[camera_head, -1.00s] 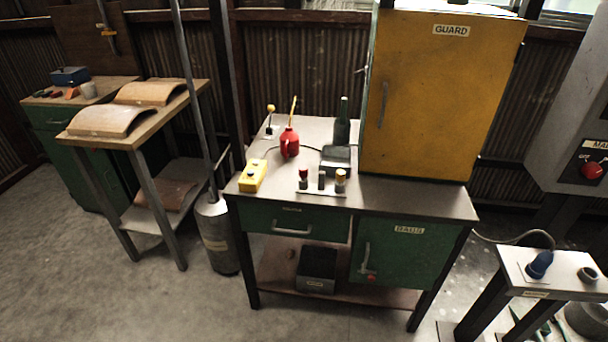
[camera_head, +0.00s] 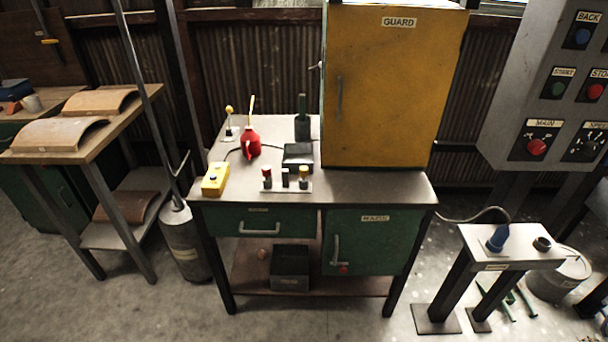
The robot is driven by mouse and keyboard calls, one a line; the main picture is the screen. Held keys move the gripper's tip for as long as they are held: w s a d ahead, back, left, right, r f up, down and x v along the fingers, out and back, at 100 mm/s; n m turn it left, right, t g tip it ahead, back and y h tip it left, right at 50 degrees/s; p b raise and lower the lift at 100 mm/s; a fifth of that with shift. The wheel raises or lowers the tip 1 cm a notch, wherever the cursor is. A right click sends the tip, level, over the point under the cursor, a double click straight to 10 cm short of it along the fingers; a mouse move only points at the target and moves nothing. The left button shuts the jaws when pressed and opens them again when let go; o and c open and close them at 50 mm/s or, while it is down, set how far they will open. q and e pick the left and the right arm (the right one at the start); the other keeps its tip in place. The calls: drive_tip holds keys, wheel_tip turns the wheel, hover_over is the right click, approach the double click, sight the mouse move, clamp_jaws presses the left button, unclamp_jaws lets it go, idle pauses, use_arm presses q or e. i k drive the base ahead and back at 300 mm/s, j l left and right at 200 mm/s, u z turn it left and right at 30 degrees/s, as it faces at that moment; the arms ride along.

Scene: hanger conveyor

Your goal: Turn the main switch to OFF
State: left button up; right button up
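The main switch (camera_head: 536,147) is a red round knob on a black plate labelled MAIN, low on the left of the grey control panel (camera_head: 505,95) at the right. Its exact setting is too small to read. A black SPEED dial (camera_head: 588,149) sits to its right. Above are the green START button (camera_head: 558,88), the red STOP button (camera_head: 595,91) and the blue BACK button (camera_head: 582,36). Neither of my grippers shows in the head view.
A workbench (camera_head: 385,187) with a yellow GUARD cabinet (camera_head: 395,90) stands in the middle. A small stand (camera_head: 480,238) with a blue plug (camera_head: 498,238) is below the panel. A bucket (camera_head: 560,275) stands beside it. Floor in front of the bench is clear.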

sight(537, 146)
drive_tip(key=z, duration=1.25)
